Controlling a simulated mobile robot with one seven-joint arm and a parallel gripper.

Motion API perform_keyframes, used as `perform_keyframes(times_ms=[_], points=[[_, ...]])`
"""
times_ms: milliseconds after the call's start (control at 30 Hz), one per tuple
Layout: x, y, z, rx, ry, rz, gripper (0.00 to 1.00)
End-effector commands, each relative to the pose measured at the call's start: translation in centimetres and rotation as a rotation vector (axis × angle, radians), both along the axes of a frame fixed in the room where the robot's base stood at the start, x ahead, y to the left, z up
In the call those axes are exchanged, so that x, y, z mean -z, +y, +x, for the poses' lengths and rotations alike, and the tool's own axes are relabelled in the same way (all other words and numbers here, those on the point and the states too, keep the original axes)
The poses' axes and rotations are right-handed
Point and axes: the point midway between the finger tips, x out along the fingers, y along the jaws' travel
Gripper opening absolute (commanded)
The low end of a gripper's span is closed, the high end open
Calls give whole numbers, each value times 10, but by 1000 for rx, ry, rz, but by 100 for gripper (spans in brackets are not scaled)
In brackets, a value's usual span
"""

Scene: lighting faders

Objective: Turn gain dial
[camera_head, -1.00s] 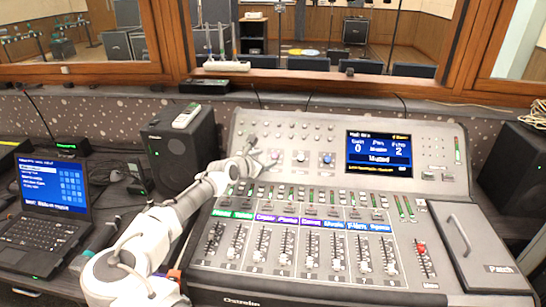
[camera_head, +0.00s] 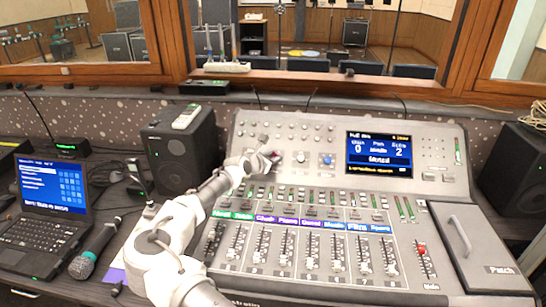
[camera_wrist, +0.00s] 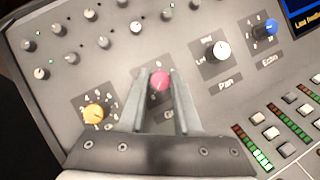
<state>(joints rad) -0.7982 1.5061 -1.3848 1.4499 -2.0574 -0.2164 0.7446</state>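The gain dial is a pink-red round knob (camera_wrist: 159,82) on the mixing console's sloped panel, its label beneath mostly hidden, only a "G" showing. My gripper (camera_wrist: 161,84) stands with one finger on each side of the dial in the wrist view, the fingers apart. Whether the fingers touch the knob I cannot tell. In the head view my gripper (camera_head: 273,157) is at the upper left of the console (camera_head: 205,262) and covers most of the dial. The console screen (camera_head: 379,153) shows Gain 0 and Echo 2.
A yellow dial (camera_wrist: 94,112) sits left of the gain dial; a white Pan dial (camera_wrist: 221,50) and blue Echo dial (camera_wrist: 268,28) sit right. Small knobs lie above. Faders fill the console's front.

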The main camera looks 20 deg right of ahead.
Motion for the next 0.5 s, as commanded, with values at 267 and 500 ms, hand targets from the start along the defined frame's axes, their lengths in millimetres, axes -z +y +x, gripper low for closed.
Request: perform_keyframes(times_ms=[267, 500], points=[[0, 0, 0, -1, 0, 0, 0], [0, 0, 0, 12, -6, 9, 0]])
